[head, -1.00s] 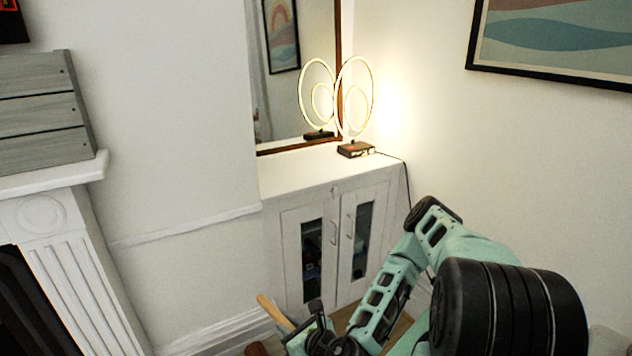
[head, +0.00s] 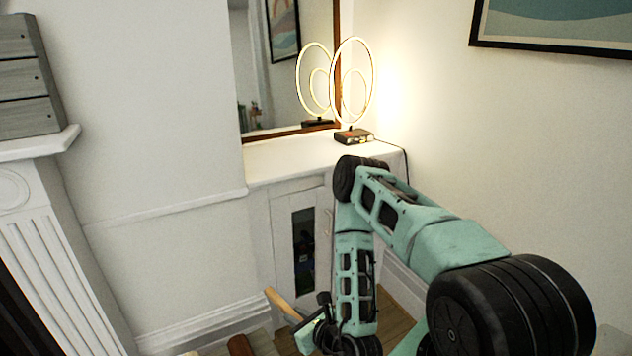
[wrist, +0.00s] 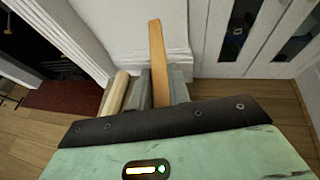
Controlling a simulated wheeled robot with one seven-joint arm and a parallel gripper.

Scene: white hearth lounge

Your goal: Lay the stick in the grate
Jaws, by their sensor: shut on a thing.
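The stick is a tan, slim wooden piece; in the wrist view it (wrist: 156,50) points away from me between the two fingers. My gripper (wrist: 160,88) is shut on it. In the head view the stick (head: 283,304) slants up to the left from my gripper (head: 316,324), low in the picture. The stick is held clear of the fireplace, to its right. The dark fireplace opening (wrist: 28,35) is at the upper left of the wrist view. A dark metal form (wrist: 62,67) there may be part of the grate; most of it is out of view.
A dark red hearth slab (wrist: 66,97) lies before the fireplace. A pale round piece (wrist: 115,92) shows just left of my fingers, and a brown one (head: 240,345) in the head view. A white cabinet (head: 278,235) with a lit lamp (head: 353,136) stands ahead.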

